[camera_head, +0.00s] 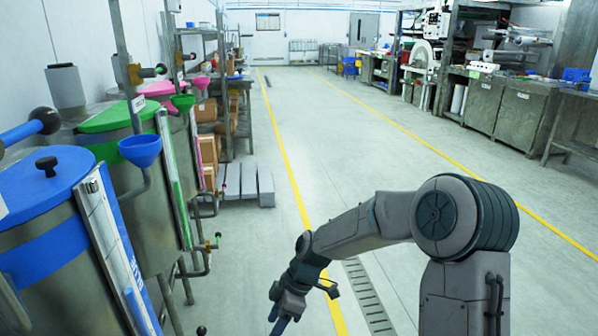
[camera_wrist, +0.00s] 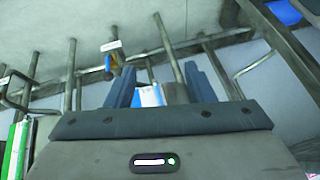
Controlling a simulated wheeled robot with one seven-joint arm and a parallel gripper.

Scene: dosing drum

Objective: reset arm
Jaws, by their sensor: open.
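My gripper (camera_head: 280,322) hangs low at the bottom of the head view, to the right of the blue-lidded drum (camera_head: 60,215). Its fingertips are partly cut off by the lower picture edge there. In the wrist view my gripper (camera_wrist: 160,70) shows two blue-grey fingers standing apart, open. I see nothing clearly held; a white and blue item and metal pipes appear between and behind the fingers. My arm bends from its thick shoulder at the right, down and left over the floor.
More drums with a green lid (camera_head: 105,118) and a pink lid (camera_head: 160,88) stand in a row at left. A blue funnel (camera_head: 140,150) and pipes with valves stick out toward the aisle. A pallet (camera_head: 245,182) lies beyond.

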